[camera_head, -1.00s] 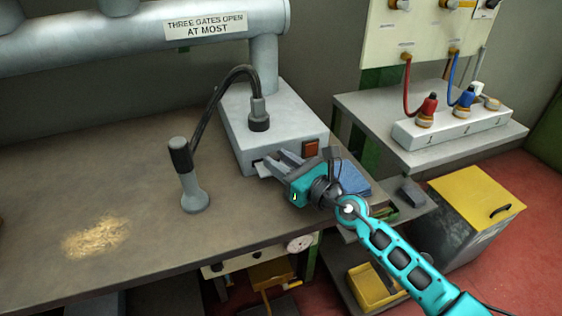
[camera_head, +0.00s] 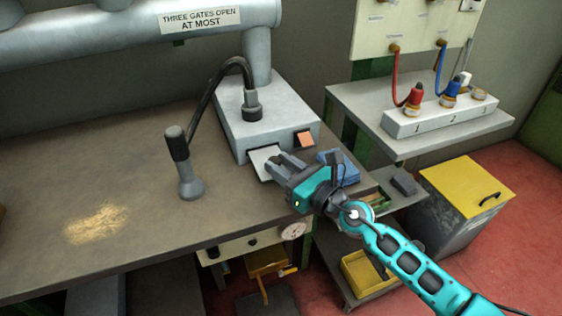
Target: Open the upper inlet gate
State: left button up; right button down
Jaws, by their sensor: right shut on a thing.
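A grey machine box (camera_head: 262,115) stands at the back of the bench, with a black hose plugged into its top. A flat pale gate plate (camera_head: 262,158) sticks out of a slot low on the box's front face. I cannot tell from any label whether it is the upper inlet gate. My right gripper (camera_head: 279,164) is shut on the outer end of this plate, in front of the box. The fingers hide the plate's end. My left gripper is not in view.
A large pipe (camera_head: 100,32) carries a "three gates open at most" sign (camera_head: 199,19). A blue item (camera_head: 338,175) lies beside my gripper.

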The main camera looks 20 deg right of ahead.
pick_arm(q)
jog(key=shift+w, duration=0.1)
pick_arm(e)
jog(key=shift+w, duration=0.1)
jog(key=c, duration=1.2)
grip_release()
jog(key=o, duration=0.3)
jog(key=shift+o, duration=0.3)
pick_arm(q)
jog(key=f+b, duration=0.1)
jog(key=b, duration=0.1)
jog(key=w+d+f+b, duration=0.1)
jog(key=b, duration=0.1)
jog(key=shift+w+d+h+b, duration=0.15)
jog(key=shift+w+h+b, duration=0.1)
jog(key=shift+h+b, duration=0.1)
pick_arm(e)
jog(key=v, duration=1.2)
jog(key=shift+s+d, duration=0.2)
jog(key=shift+s, duration=0.2)
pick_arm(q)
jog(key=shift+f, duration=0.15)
